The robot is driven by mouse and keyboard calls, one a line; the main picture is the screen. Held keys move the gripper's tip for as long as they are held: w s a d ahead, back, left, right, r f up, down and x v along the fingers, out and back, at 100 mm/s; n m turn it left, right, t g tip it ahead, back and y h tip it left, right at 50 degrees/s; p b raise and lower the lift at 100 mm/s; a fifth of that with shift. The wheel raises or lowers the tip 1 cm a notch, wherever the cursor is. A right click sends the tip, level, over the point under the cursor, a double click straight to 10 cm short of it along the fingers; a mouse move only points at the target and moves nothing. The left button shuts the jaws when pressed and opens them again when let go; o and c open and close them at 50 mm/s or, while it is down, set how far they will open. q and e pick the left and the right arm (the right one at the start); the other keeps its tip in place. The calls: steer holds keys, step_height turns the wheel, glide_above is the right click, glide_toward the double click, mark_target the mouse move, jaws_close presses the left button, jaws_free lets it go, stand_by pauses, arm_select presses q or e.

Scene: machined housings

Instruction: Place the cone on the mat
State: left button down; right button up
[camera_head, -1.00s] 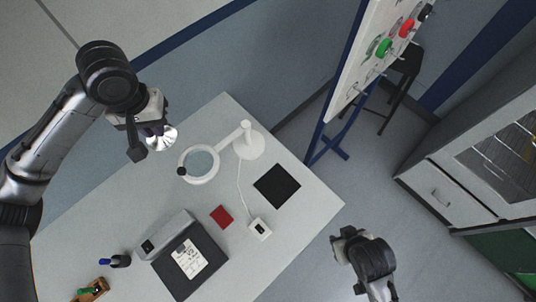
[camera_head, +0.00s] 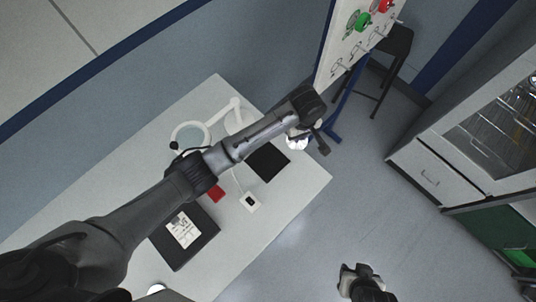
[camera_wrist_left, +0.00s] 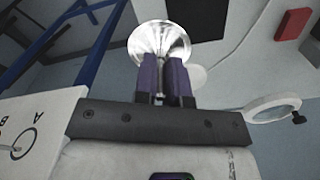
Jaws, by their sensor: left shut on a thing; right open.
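My left gripper (camera_wrist_left: 164,64) is shut on a shiny metal cone (camera_wrist_left: 160,38), whose wide round end faces the camera in the left wrist view. In the head view the cone (camera_head: 297,139) is a small bright shape under my left wrist, partly hidden. It is held up near the table's right edge, beside the black square mat (camera_head: 268,163). My left forearm passes close to the mat. My right gripper (camera_head: 356,276) is open and empty, low in the head view, off the table.
A panel with coloured buttons (camera_head: 362,20) stands behind; a cabinet (camera_head: 428,180) is at right.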

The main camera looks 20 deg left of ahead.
arm_select(q)
steer(key=shift+n, duration=0.8)
steer(key=f, duration=0.2)
steer(key=s+d+f, duration=0.1)
steer(key=s+f, duration=0.1)
steer(key=f, duration=0.1)
steer(key=shift+s+d+f, duration=0.25)
steer(key=shift+d+f, duration=0.05)
steer(key=p, duration=0.2)
glide_toward(267, 161)
steer(key=shift+w, duration=0.1)
steer(key=shift+f+b, duration=0.35)
steer(key=shift+f, duration=1.65)
steer(key=shift+f, duration=0.15)
steer(key=c, duration=1.2)
jaws_free()
steer(key=shift+r, duration=0.4)
step_height(267, 161, up, 12)
steer(key=shift+f+p, duration=0.2)
steer(key=shift+p, duration=0.35)
